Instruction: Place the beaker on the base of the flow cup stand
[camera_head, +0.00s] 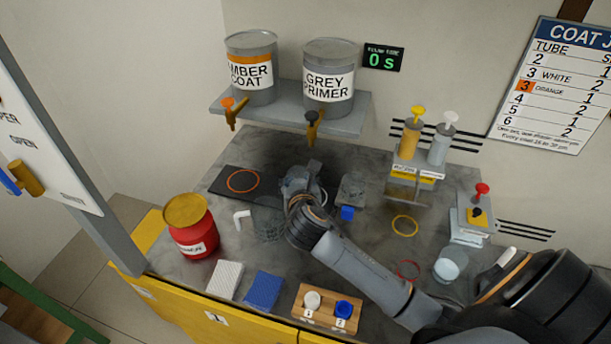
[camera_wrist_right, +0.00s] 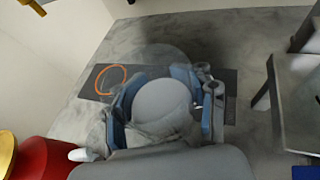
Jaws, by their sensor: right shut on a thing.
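My right gripper (camera_head: 298,188) reaches over the middle of the table below the grey primer can. In the wrist view the gripper (camera_wrist_right: 165,98) is shut around a clear round vessel, which looks like the beaker, with a pale grey disc (camera_wrist_right: 162,105) inside or under it. In the head view the held glass (camera_head: 295,178) is mostly hidden by the gripper. A small grey stand (camera_head: 352,186) is just right of the gripper; it looks like the flow cup stand. It also shows at the right of the wrist view (camera_wrist_right: 297,88). My left gripper is out of view.
A dark mat with an orange ring (camera_head: 242,181) is left of the gripper. A red can (camera_head: 190,235), white pad (camera_head: 226,280), blue pad (camera_head: 263,292) and wooden holder (camera_head: 327,308) stand nearer. A blue block (camera_head: 347,213) is by the stand. A glass (camera_head: 449,265) stands at right.

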